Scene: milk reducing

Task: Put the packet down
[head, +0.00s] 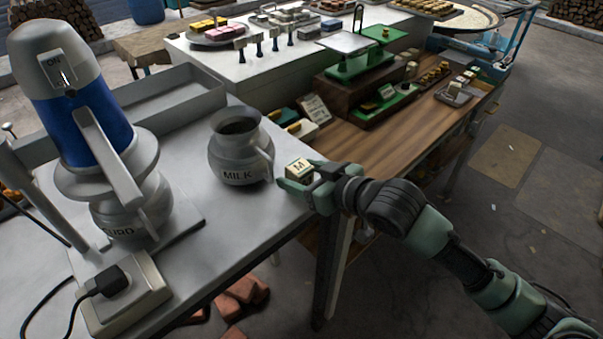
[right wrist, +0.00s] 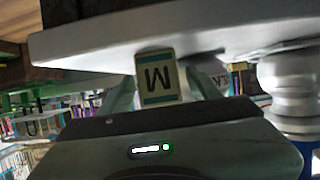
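The packet (head: 299,168) is a small cream block with a dark M and a teal band. In the head view it sits between the fingers of my right gripper (head: 303,183), at the right corner of the grey worktable (head: 245,220). In the right wrist view the packet (right wrist: 158,78) shows its M upside down between the fingers of the right gripper (right wrist: 161,80), which look closed on its sides. The table edge lies right behind it; whether its base touches the tabletop is hard to tell. My left gripper is not in view.
A grey MILK jug (head: 240,148) stands just left of the packet. A blue-and-grey separator machine (head: 90,120) and a switch box (head: 122,292) are farther left. A wooden bench (head: 380,145) with a green scale (head: 360,60) lies behind. Bare tabletop lies in front of the jug.

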